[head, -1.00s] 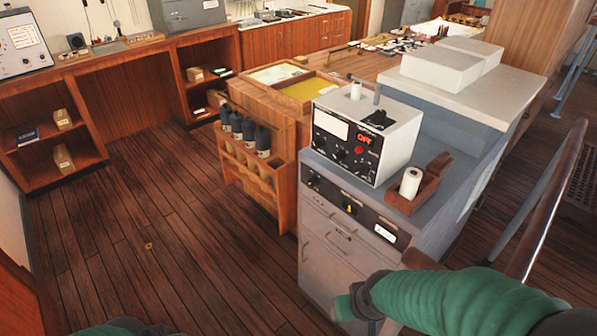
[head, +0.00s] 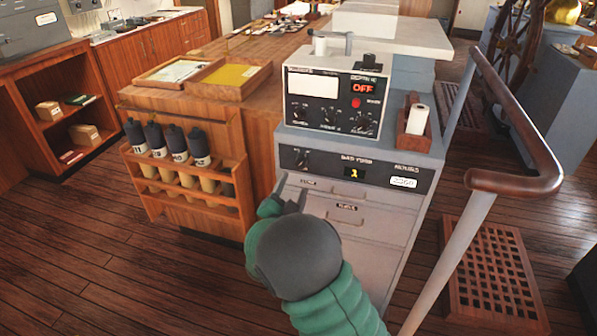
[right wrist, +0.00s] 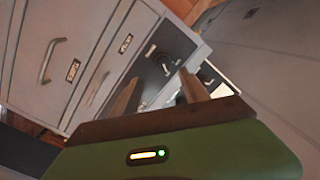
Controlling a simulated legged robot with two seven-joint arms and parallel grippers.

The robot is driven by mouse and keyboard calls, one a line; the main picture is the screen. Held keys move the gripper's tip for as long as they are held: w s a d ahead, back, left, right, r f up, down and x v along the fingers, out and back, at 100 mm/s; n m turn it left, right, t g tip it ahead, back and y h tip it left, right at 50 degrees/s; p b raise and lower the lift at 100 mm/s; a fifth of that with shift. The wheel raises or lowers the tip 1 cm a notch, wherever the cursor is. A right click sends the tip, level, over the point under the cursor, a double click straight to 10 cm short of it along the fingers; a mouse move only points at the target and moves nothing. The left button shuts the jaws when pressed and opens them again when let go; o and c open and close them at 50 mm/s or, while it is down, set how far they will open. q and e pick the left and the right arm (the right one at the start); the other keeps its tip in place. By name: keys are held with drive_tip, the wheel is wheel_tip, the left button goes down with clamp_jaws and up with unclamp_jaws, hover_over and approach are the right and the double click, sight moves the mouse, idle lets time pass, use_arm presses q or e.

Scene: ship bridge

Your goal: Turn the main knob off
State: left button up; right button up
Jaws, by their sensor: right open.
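A black knob (head: 302,160) sits at the left of the dark panel on the front of the grey cabinet (head: 390,230). In the right wrist view the knob (right wrist: 165,64) shows just beyond my fingers. My right gripper (head: 291,191) is in front of the cabinet, below the knob and apart from it. In the right wrist view my right gripper (right wrist: 160,90) is open, with nothing between its two fingers. The panel has a small yellow display (head: 354,174). My left gripper is out of view.
A white instrument box (head: 335,98) with a red OFF display stands on the cabinet. A wooden bottle rack (head: 190,190) is at its left. A handrail (head: 520,150) runs at the right. The floor at left is clear.

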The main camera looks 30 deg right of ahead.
sight(300, 167)
drive_tip(key=x, duration=0.8)
drive_tip(key=shift+w+a+b, duration=0.3)
drive_tip(key=shift+a+b, duration=0.05)
drive_tip(key=shift+b, duration=0.05)
drive_tip(key=shift+w+d+r, duration=0.1)
drive_tip(key=shift+d, duration=0.45)
drive_tip(key=c, duration=0.3)
clamp_jaws()
